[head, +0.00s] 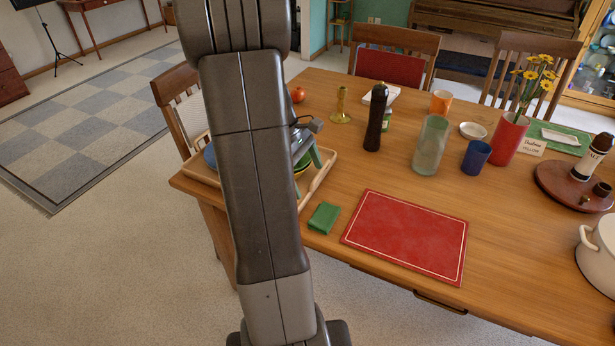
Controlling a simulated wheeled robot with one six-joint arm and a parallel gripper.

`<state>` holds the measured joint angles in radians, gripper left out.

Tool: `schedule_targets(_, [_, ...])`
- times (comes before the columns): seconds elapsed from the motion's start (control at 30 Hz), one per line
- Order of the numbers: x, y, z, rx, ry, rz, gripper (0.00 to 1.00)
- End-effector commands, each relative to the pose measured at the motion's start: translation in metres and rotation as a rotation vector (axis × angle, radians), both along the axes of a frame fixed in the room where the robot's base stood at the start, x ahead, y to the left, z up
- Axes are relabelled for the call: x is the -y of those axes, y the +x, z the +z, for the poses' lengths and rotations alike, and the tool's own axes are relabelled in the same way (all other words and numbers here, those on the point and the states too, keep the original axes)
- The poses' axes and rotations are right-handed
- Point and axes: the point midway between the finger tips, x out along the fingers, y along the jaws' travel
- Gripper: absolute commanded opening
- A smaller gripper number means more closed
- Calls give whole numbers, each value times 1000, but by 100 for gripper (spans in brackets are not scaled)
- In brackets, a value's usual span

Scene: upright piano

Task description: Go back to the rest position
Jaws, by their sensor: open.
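My gripper (314,150) shows just right of my arm, over the wooden tray (321,182) at the table's left end. One finger is seen beside the arm and the rest is hidden behind it. The jaws are open, and I see nothing held between them. Green and yellow dishes lie in the tray below, mostly hidden by my arm. A blue dish (209,156) edge shows at the tray's left side.
The wooden table (400,180) holds a green block (323,218), a red placemat (408,236), a dark pepper mill (375,118), a glass vase (430,146), a blue cup (475,159) and a white pot (598,250). Chairs stand around it. Open floor (110,260) lies left.

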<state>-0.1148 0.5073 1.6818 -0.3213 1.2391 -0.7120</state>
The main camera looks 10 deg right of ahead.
Motion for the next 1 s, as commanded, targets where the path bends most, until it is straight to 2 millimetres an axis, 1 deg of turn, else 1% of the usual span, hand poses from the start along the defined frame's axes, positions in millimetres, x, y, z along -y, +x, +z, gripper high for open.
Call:
schedule_targets(0.2, [1,-1,-2,0,0,0,100])
schedule_targets(0.27, [2,-1,-6,-1,1,0,100])
schedule_targets(0.37, [6,-4,-17,-2,0,-1,100])
schedule_targets(0.9, [40,-27,-115,-3,0,-1,100])
schedule_targets(0.93, [40,-28,-117,-2,0,-1,100])
schedule_targets(0.97, [40,-26,-104,5,-1,0,100])
schedule_targets(1.0, [40,-25,-97,6,0,1,100])
